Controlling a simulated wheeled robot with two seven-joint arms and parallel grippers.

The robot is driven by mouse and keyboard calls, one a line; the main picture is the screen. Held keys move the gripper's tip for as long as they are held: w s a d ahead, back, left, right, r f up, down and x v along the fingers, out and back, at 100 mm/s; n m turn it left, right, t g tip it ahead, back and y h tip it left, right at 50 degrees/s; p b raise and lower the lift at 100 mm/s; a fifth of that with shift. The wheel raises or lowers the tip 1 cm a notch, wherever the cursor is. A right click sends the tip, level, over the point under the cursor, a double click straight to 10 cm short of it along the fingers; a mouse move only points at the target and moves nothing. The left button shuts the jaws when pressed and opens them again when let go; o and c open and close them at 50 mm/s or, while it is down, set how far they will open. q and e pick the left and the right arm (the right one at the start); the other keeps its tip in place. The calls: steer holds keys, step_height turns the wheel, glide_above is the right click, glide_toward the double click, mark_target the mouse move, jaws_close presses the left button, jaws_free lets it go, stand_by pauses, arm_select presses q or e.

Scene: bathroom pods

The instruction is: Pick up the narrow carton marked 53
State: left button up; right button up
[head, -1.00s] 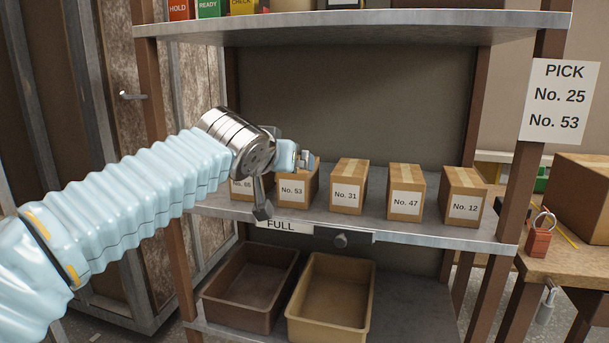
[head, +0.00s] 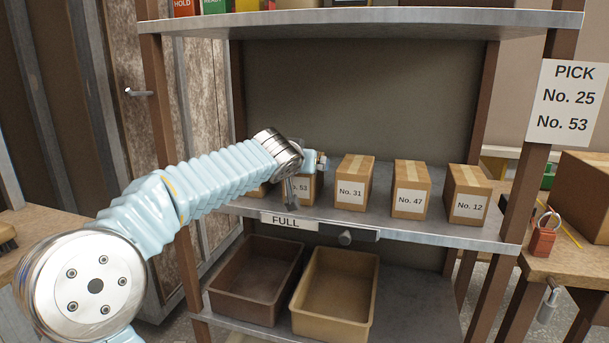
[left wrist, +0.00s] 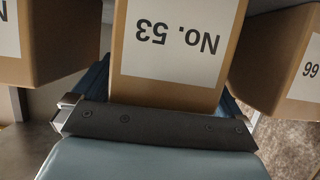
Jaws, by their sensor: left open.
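The narrow brown carton marked No. 53 (head: 309,189) stands on the middle shelf, partly hidden by my left gripper (head: 310,162) in the head view. In the left wrist view the carton (left wrist: 168,88) appears upside down with its label facing the camera. My left gripper (left wrist: 164,92) is open, with one dark finger on each side of this carton. The carton's near lower part is close to the palm; I cannot tell whether they touch. My right gripper is not in view.
Carton No. 31 (head: 352,185) stands close on the right, then No. 47 (head: 410,190) and No. 12 (head: 466,193). Another carton (left wrist: 275,75) is close on the other side. The upper shelf (head: 400,22) overhangs. Two bins (head: 256,283) (head: 338,300) sit below.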

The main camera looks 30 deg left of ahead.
arm_select(q)
steer(key=shift+r, duration=0.1)
steer(key=c, duration=1.3)
